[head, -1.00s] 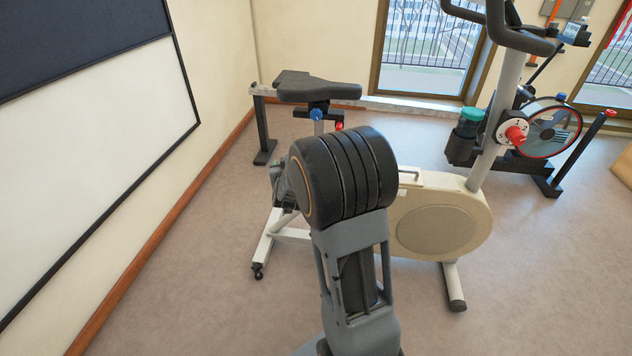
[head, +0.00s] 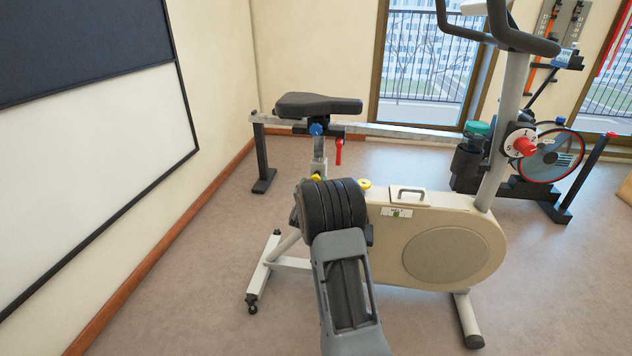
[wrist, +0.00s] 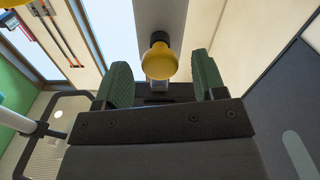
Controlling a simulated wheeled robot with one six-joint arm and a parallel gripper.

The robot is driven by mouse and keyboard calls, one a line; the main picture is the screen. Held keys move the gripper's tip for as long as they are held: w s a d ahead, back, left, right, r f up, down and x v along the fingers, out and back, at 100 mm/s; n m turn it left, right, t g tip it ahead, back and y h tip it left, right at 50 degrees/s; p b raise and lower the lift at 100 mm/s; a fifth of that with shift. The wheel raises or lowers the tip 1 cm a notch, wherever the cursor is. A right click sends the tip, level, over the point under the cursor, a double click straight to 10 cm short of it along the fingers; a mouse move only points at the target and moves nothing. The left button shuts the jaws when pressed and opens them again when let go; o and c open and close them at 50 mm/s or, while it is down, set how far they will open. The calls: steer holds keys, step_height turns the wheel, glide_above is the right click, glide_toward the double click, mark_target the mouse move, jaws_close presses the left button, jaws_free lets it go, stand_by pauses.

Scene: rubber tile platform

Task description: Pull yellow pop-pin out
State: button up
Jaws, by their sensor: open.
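The yellow pop-pin (wrist: 158,62) shows in the wrist view as a rounded yellow knob with a dark collar, against a grey post (wrist: 165,20). My gripper (wrist: 160,75) is open, with one green-padded finger on each side of the knob's line. The knob appears centred between the fingers, near their tips; nothing is gripped. In the head view a yellow knob (head: 318,178) shows at the foot of the seat post, and another yellow piece (head: 365,184) sits to its right on the bike body. My gripper is hidden behind my arm there.
The cream exercise bike (head: 445,235) stands mid-floor. Its saddle (head: 318,105), blue knob (head: 316,129) and red lever (head: 338,152) are above the yellow knob. A metal handle (head: 409,193) tops the body. A white board (head: 90,190) is on the left wall. Open floor lies at left.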

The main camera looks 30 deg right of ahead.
mark_target(315, 178)
steer(key=shift+b+x, duration=0.35)
steer(key=shift+x, duration=1.65)
jaws_close()
steer(key=shift+a, duration=0.3)
steer(key=shift+s+a, duration=0.35)
steer(key=shift+s, duration=0.5)
jaws_free()
steer(key=shift+w+a, duration=0.1)
steer(key=shift+a, duration=0.1)
